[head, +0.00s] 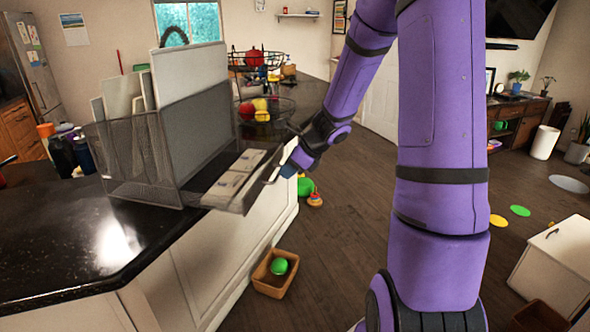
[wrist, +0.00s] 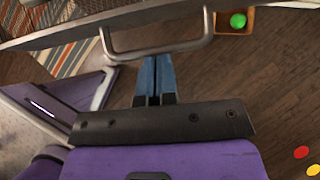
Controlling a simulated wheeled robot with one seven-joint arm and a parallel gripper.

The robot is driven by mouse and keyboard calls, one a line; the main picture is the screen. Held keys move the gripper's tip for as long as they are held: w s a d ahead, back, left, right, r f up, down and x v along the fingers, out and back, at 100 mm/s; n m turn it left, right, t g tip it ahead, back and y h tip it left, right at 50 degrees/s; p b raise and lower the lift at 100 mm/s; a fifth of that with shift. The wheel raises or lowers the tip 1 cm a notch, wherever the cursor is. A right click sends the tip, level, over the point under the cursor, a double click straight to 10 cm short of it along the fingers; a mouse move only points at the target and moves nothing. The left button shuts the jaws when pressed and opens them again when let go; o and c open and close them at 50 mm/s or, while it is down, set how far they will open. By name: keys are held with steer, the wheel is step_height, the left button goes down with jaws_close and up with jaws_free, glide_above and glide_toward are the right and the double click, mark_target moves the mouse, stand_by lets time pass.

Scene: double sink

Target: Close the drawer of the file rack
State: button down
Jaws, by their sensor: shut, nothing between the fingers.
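The dark mesh file rack (head: 140,160) stands on the black counter at the left, with papers and folders upright in it. Its drawer (head: 236,182) is pulled out toward the right, past the counter edge, with light packets inside. My gripper (head: 287,171) is at the drawer's front, beside its handle (head: 270,172). In the wrist view my gripper (wrist: 156,62) has its blue fingers together with nothing between them. Their tips are at the metal handle loop (wrist: 156,50), just inside or under it; I cannot tell whether they touch.
A fruit basket (head: 262,108) stands behind the rack on the counter (head: 70,240). A brown box (head: 274,275) with a green ball is on the floor below. A white cabinet (head: 556,262) is at the lower right. The floor between is mostly clear.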

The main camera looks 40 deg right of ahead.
stand_by(0.3)
glide_toward(221, 174)
steer(key=x, duration=0.5)
steer(key=shift+d, duration=0.1)
stand_by(0.4)
steer(key=shift+r, duration=0.1)
